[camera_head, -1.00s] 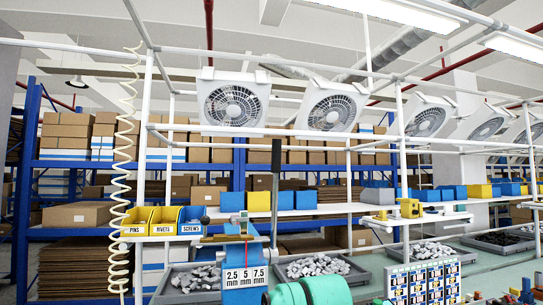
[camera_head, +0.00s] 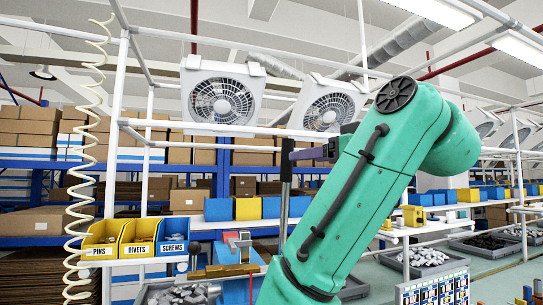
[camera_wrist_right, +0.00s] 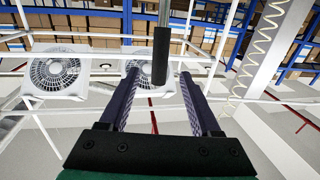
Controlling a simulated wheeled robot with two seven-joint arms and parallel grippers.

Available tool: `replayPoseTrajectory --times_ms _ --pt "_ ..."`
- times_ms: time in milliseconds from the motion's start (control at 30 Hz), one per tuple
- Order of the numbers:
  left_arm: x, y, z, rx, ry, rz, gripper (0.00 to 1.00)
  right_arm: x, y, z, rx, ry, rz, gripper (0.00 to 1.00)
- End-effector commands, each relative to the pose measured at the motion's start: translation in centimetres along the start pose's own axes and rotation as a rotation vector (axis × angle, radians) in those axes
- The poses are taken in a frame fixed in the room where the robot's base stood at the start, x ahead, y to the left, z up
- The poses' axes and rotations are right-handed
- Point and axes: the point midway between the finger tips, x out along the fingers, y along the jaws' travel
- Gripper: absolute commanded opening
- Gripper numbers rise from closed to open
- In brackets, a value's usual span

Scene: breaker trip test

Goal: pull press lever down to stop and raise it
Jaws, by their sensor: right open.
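The press lever (camera_head: 286,170) is an upright grey rod with a black grip at its top, standing at the press in the head view. My right gripper (camera_head: 312,153) is at the height of the black grip, its arm crossing the picture from the lower right. In the right wrist view the fingers (camera_wrist_right: 159,75) are spread open, and the black grip (camera_wrist_right: 161,55) shows between their tips. I cannot tell whether they touch it. The blue press (camera_head: 236,290) with its brass-coloured bar is at the bottom, partly hidden by my arm. My left gripper is out of view.
Yellow and blue bins (camera_head: 140,238) marked pins, rivets and screws stand left of the press. A grey tray of metal parts (camera_head: 180,295) is below them. A white frame with fans (camera_head: 222,95) rises behind. A coiled cable (camera_head: 90,150) hangs at left.

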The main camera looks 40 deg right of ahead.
Motion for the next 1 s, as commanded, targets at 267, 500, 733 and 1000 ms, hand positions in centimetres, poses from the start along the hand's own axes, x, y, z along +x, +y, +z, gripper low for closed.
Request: replayPoseTrajectory --times_ms 267,500,733,1000 --pt "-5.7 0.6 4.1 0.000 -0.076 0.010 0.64 5.4 -0.4 -0.7 -0.011 -0.011 -0.006 0.64" --pt "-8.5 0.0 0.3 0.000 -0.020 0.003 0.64 11.3 -0.3 -0.6 -0.010 -0.007 -0.004 0.64" --pt "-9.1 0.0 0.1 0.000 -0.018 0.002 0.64 13.2 -0.3 -0.1 -0.011 -0.002 -0.002 0.64" --pt "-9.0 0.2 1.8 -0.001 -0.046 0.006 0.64 13.2 -0.3 0.0 -0.011 -0.003 -0.002 0.30"
